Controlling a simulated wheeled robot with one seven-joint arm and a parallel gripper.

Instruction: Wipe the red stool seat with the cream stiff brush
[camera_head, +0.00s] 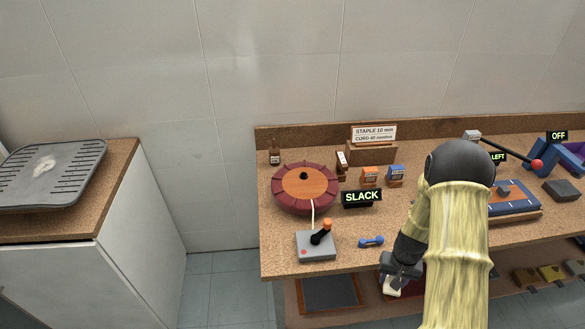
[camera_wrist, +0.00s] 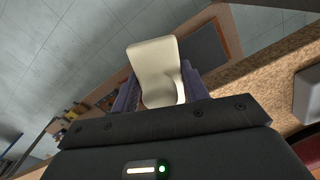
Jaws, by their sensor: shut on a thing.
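The round stool seat with a dark red rim (camera_head: 280,199) and an orange-brown middle lies on the speckled bench, left of centre in the head view. A pale cord runs from its front. My gripper (camera_head: 394,279) is at the bench's front edge, right of and nearer than the seat, clear of it. It is shut on the cream brush (camera_wrist: 152,62), whose smooth curved body stands between the two fingers in the wrist view. Only a small pale part of the brush (camera_head: 391,289) shows below my gripper in the head view. Its bristles cannot be made out.
A grey joystick box (camera_head: 315,248) and a blue dumbbell-shaped piece (camera_head: 371,241) lie between seat and front edge. A black SLACK sign (camera_head: 361,197) stands right of the seat. A blue pad (camera_head: 517,199) lies farther right. A lower shelf holds a dark panel (camera_head: 328,293).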

